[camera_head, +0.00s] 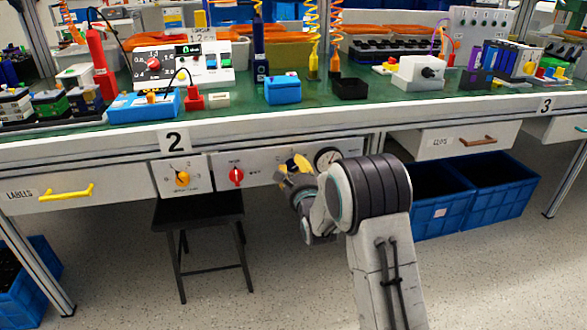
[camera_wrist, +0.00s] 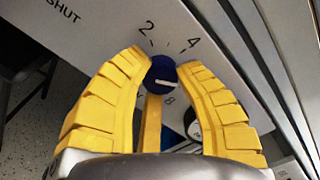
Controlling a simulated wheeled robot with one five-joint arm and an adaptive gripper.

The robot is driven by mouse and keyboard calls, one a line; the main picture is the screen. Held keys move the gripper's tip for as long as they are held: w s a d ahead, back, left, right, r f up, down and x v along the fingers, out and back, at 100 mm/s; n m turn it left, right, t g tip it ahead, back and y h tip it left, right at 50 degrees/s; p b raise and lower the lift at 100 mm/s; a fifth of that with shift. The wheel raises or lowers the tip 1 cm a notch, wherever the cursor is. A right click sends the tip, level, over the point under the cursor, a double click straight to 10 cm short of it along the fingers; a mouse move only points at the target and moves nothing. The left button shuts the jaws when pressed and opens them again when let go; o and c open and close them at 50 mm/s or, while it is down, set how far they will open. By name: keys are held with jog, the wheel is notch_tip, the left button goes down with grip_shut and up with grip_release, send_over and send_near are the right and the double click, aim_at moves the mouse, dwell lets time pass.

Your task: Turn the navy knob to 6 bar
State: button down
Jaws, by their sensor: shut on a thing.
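The navy knob (camera_wrist: 162,73) sits on a pale panel between my yellow fingertips in the wrist view. My gripper (camera_wrist: 163,71) is shut on it, one finger at each side. A white mark on the knob's face runs roughly rightwards, tilted slightly down, towards the right finger. The printed 2 (camera_wrist: 147,28) is at upper left, the 4 (camera_wrist: 193,43) at upper right and an 8 (camera_wrist: 169,99) below. No 6 shows; the right finger covers that side of the dial. In the head view my gripper (camera_head: 296,167) is at the bench's front panel and hides the knob.
A round gauge (camera_head: 327,157) is just right of my gripper. A red knob (camera_head: 236,175) and an orange knob (camera_head: 182,179) are to the left. A dark stool (camera_head: 199,212) stands below; blue crates (camera_head: 487,185) are at right.

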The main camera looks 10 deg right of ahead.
jog(key=c, duration=1.2)
grip_release()
jog(key=shift+w+a+r, duration=0.1)
jog(key=shift+a+r, duration=0.05)
jog(key=shift+a, duration=0.1)
jog(key=o, duration=0.4)
jog(key=shift+d, duration=0.1)
jog(key=shift+c, duration=0.2)
jog(key=s, duration=1.2)
